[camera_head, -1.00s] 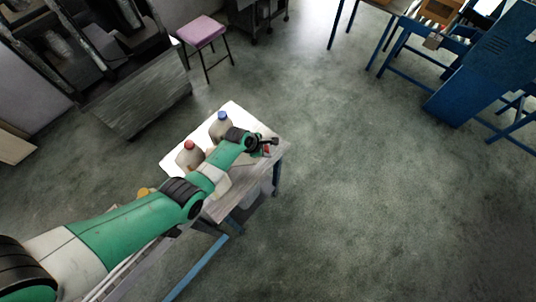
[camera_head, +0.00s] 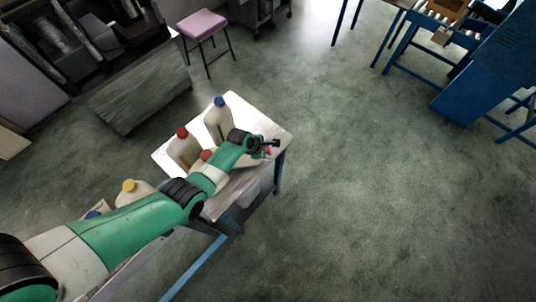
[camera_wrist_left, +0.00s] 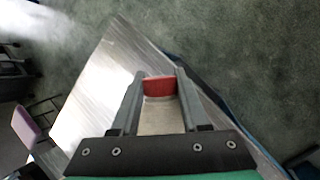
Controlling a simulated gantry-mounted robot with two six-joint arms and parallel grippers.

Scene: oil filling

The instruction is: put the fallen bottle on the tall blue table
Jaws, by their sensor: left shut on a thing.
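My left gripper (camera_head: 272,143) is over the right edge of the small light-topped table (camera_head: 258,108). It is shut on a pale bottle with a red cap. In the left wrist view the red cap (camera_wrist_left: 159,86) and part of the pale bottle (camera_wrist_left: 160,115) show between the fingers (camera_wrist_left: 158,88). In the head view only a bit of red shows under the gripper, and my arm hides most of the bottle. I cannot tell whether it still touches the table. Which table is the tall blue one is not clear. My right gripper is not in view.
A blue-capped bottle (camera_head: 217,126) and a red-capped bottle (camera_head: 184,150) stand on the small table. Another red cap (camera_head: 206,155) shows by my arm. A yellow-capped bottle (camera_head: 133,194) is at the lower left.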

